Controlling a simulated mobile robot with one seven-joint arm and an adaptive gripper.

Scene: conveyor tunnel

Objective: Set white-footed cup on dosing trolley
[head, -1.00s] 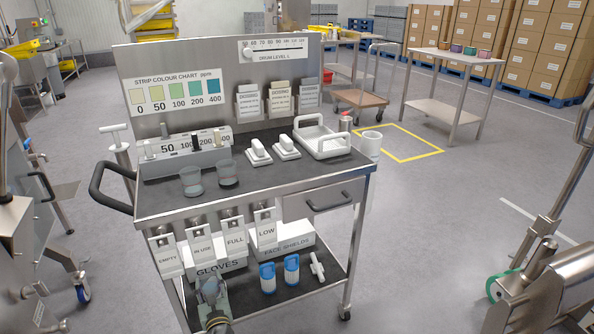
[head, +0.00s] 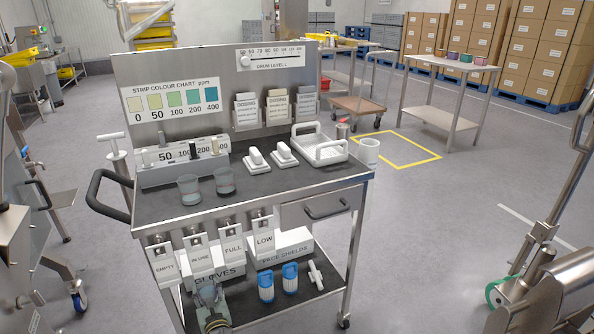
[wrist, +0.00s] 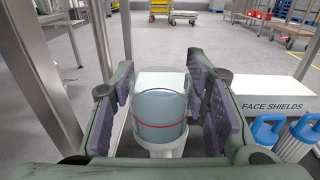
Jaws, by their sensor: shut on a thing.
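The dosing trolley (head: 262,187) stands in front of me with a dark top inside a steel rim. In the wrist view, a translucent pale-blue cup (wrist: 160,100) with a red line and a white foot (wrist: 160,148) is upright between the pads of my gripper (wrist: 163,105). The gripper is shut on it. In the head view, my gripper (head: 212,305) is low at the trolley's front, by the lower shelf; the held cup is hard to make out there. Two other clear cups, one at left (head: 189,189) and one with a dark base (head: 225,181), stand on the trolley top.
The top also holds a strip block (head: 182,165), two white scoop-like pieces (head: 270,157) and a white tray (head: 320,150). Hanging tags (head: 232,243) line the front edge. The top's front middle is clear.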

